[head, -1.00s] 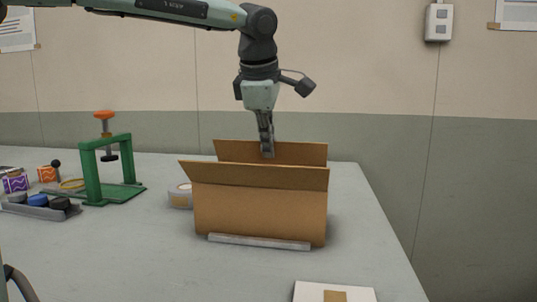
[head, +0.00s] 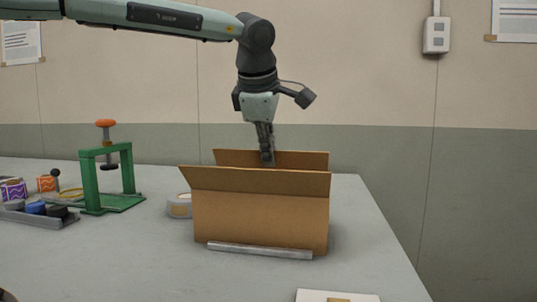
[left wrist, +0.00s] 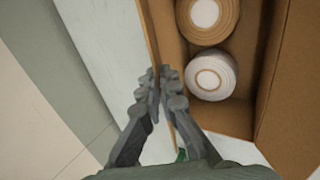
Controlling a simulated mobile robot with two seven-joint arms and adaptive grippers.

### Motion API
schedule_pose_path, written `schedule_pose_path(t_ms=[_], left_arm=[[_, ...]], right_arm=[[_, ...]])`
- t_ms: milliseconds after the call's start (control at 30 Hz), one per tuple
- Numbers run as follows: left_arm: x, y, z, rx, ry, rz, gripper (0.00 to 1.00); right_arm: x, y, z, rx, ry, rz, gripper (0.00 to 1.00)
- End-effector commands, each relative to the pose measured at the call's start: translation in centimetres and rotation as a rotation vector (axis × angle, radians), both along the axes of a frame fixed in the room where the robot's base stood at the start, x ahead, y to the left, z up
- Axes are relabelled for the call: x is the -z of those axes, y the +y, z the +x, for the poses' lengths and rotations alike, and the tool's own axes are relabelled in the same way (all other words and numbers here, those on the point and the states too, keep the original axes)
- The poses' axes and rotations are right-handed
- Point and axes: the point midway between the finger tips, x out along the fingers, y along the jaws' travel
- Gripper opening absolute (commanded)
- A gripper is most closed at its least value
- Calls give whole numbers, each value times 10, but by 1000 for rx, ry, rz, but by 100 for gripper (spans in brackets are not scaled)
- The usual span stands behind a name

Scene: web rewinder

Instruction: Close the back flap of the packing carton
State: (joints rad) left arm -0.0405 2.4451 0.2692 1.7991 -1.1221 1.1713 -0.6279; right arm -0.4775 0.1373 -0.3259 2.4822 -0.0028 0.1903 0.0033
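The brown packing carton (head: 260,218) stands on the table with its top open. Its front flap (head: 255,181) stands up and leans toward me. The back flap (head: 305,160) stands up at the far side. My left gripper (head: 267,160) points down at the middle of the back flap. In the left wrist view its fingertips (left wrist: 160,72) are close together, one on each side of the thin back flap (left wrist: 149,40). A tan roll (left wrist: 206,14) and a white roll (left wrist: 210,77) lie inside the carton. My right gripper is out of view.
A metal bar (head: 260,251) lies along the carton's front base. A tape roll (head: 180,204) sits left of it. A green press (head: 110,175) and a grey tray (head: 40,217) stand farther left. A white panel (head: 320,297) lies in front. The table right of the carton is clear.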

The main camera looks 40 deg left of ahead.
Motion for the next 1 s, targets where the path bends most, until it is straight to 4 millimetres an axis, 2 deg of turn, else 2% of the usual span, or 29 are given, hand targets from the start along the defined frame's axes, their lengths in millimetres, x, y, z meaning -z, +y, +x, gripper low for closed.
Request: schedule_pose_path(t_ms=[33, 200, 233, 567, 767, 1000], left_arm=[[-1, 0, 0, 0, -1, 0, 0], [0, 0, 0, 0, -1, 0, 22], [0, 0, 0, 0, -1, 0, 23], [-3, -1, -1, 1, -1, 0, 23], [-28, -8, -14, 0, -5, 0, 23], [-72, -21, -38, 0, -4, 1, 23]], right_arm=[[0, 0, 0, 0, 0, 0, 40], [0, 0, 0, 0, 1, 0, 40], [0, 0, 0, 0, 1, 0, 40], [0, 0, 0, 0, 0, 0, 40], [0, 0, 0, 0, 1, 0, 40], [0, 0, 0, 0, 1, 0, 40]])
